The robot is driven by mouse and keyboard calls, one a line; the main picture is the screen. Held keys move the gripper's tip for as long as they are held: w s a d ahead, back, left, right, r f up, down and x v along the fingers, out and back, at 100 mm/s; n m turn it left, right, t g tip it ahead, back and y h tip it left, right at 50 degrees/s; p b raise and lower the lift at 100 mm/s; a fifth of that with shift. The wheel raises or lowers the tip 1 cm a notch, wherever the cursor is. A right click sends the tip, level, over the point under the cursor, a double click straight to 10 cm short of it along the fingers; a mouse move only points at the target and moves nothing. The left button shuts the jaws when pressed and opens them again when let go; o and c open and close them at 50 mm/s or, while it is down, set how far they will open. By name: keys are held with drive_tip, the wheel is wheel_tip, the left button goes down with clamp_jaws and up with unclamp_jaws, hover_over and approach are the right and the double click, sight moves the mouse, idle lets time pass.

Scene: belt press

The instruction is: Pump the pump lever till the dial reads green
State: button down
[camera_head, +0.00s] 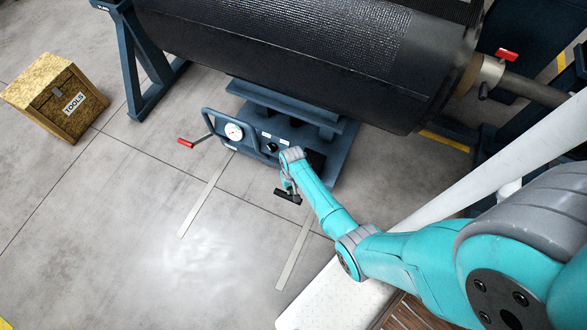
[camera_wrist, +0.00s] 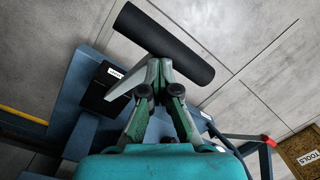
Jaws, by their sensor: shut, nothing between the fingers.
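The black bar handle (camera_head: 283,196) of what looks like the pump lever sticks out in front of the blue press unit. In the wrist view the black bar (camera_wrist: 190,58) lies crosswise just beyond my fingertips. My gripper (camera_head: 290,186) is shut and empty, its tips close to the bar; I cannot tell if they touch it. My fingers also show in the wrist view (camera_wrist: 155,72), partly covering the bar. The round white dial (camera_head: 234,131) is on the unit's front panel at left. Its needle and colour are too small to read.
A red-ended lever (camera_head: 186,143) juts out left of the dial. A black block with a white label (camera_wrist: 105,88) is beside my fingers. The large black roller (camera_head: 300,45) hangs above the unit. A tools box (camera_head: 58,97) stands at far left. The floor in front is clear.

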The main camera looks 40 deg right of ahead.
drive_tip(key=shift+s+a+f, duration=0.15)
drive_tip(key=shift+a+f, duration=0.05)
drive_tip(key=shift+f, duration=0.1)
